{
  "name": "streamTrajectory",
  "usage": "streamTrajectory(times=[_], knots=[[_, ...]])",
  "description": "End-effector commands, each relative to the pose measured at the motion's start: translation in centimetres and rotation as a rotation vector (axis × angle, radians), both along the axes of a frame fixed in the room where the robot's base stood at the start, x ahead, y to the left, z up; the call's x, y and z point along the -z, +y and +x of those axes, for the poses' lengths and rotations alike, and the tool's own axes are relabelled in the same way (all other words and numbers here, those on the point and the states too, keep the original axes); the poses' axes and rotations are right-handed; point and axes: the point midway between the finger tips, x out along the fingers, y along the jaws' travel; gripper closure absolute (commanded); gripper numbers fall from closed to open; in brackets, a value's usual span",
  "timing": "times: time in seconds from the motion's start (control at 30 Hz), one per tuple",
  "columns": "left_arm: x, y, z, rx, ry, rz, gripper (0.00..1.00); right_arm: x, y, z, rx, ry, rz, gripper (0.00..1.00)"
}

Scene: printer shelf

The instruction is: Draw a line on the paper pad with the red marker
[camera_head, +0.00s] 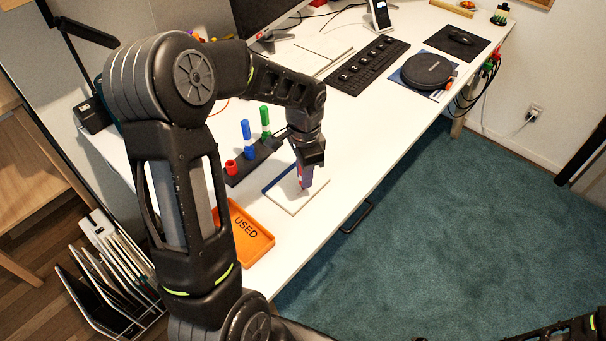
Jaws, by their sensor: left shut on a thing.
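The paper pad (284,197) lies on the white desk, between the marker stand and the desk's front edge. My left gripper (306,180) points down over the pad and is shut on the red marker (300,175), of which only a small part shows. I cannot tell whether the marker's tip touches the paper, and no line shows on the visible part of the pad. A red cap (231,167) stands in the dark marker stand (240,174). My right gripper is not in view; only part of my right arm shows at the bottom right.
Blue (247,137) and green (265,121) markers stand upright in the stand beside the pad. An orange tray (250,243) marked USED lies nearer. A keyboard (368,65), a round black case (427,70) and a monitor (262,14) stand farther back. The desk right of the pad is clear.

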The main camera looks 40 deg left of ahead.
Motion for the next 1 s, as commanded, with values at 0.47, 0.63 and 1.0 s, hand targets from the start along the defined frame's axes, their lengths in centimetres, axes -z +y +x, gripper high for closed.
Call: streamTrajectory(times=[0.47,0.63,1.0], knots=[[0.05,-0.06,0.24,0.000,0.001,-0.001,1.00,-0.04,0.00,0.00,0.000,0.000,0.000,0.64],[-0.02,-0.09,0.60,0.000,0.001,-0.001,1.00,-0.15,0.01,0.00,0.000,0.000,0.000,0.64],[-0.10,-0.08,0.84,0.000,0.000,0.000,1.00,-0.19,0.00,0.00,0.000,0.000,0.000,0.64]])
